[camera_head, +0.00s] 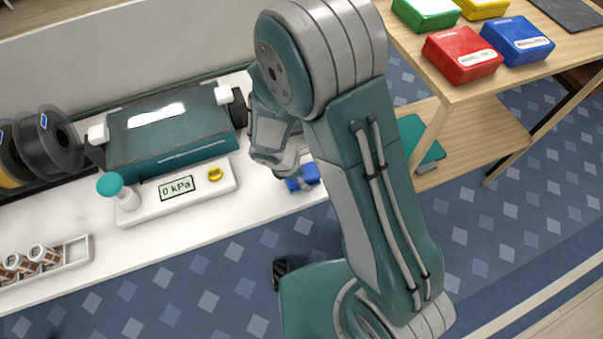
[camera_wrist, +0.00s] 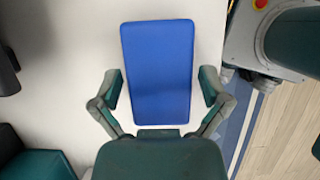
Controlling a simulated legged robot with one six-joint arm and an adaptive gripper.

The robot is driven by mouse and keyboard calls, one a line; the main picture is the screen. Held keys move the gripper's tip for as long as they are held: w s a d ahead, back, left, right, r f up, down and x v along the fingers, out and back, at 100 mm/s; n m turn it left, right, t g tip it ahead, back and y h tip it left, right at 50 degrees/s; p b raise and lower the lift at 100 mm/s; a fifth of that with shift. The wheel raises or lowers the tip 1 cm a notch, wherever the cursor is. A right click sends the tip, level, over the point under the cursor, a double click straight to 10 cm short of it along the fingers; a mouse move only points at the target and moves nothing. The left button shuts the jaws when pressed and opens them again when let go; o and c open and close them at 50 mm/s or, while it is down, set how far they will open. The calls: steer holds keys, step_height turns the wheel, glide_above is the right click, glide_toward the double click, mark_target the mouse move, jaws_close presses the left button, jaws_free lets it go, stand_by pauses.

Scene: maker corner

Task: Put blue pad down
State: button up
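The blue pad (camera_wrist: 158,70) is a flat rectangle over the white counter in the wrist view and looks to be lying flat on it. My gripper (camera_wrist: 160,84) is open, with one finger on each side of the pad. The left finger is very close to the pad's edge, and a thin gap shows at the right finger. In the head view the blue pad (camera_head: 306,177) shows near the counter's right front edge, partly hidden by my gripper (camera_head: 291,172). Whether its underside rests fully on the counter is hard to see.
On the counter (camera_head: 262,203) stand a teal machine (camera_head: 170,130), a gauge reading 0 kPa (camera_head: 177,188), black spools (camera_head: 47,140) and a rack of small rolls (camera_head: 45,262). A wooden table (camera_head: 480,95) at the right holds green, yellow, red and blue boxes.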

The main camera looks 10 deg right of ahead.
stand_by(0.3)
steer(key=shift+f, duration=0.2)
steer(key=w+v, duration=0.1)
steer(key=v, duration=1)
steer(key=shift+s+a, duration=0.25)
steer(key=shift+s, duration=0.1)
steer(key=s+d+r+m+t+y, duration=0.1)
steer(key=d+r+m, duration=0.4)
steer(key=r, duration=0.2)
steer(key=s+d+r+m+y, duration=0.1)
steer(key=s+d+r+m, duration=0.1)
steer(key=d+r+m, duration=0.4)
steer(key=s+d+r+m+t+y, duration=0.2)
steer(key=s+d+r+m+t, duration=0.1)
steer(key=s+r+m, duration=0.5)
steer(key=shift+s+d+r+m, duration=0.35)
steer(key=shift+d+r+m, duration=0.25)
steer(key=shift+m, duration=0.5)
